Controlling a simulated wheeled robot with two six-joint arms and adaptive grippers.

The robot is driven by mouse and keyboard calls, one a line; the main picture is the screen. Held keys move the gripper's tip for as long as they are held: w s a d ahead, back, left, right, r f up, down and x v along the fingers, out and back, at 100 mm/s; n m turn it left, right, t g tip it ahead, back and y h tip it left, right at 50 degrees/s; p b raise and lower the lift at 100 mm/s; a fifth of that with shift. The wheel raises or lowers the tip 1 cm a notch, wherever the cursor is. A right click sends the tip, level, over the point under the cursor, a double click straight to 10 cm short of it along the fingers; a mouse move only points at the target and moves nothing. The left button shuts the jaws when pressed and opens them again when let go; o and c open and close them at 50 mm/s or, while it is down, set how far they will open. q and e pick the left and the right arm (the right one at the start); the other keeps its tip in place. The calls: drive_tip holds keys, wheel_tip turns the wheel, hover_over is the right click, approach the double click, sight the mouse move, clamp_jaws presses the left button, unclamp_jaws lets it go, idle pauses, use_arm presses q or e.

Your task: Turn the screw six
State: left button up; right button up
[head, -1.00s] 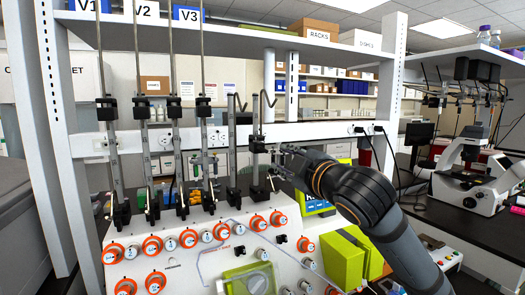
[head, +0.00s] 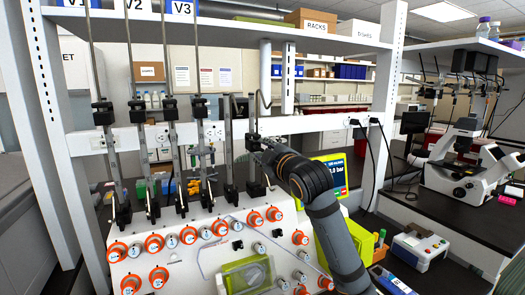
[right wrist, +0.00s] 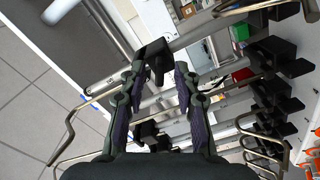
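A row of upright metal rods with black clamps stands above the cell processor (head: 185,262), a white panel with orange-ringed numbered knobs. My right gripper (head: 262,147) is at the black clamp (head: 251,142) on the rightmost rod of this row. In the right wrist view my right gripper (right wrist: 160,76) is open, with a black knob-like part (right wrist: 157,58) between and just beyond its fingertips. I cannot tell whether the fingers touch it. No number is readable on the clamp. My left gripper is not in view.
A white crossbar (head: 310,124) runs behind the rods, and a shelf (head: 240,31) spans above. A green box (head: 362,238) and a microscope (head: 465,160) stand to the right. Thin bent metal hooks (right wrist: 68,130) show close to my gripper.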

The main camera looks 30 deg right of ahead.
clamp_jaws()
drive_tip(key=m, duration=0.5)
drive_tip(key=shift+m+p, duration=0.3)
drive_tip(key=shift+m, duration=0.1)
drive_tip(key=m, duration=0.6)
idle(0.5)
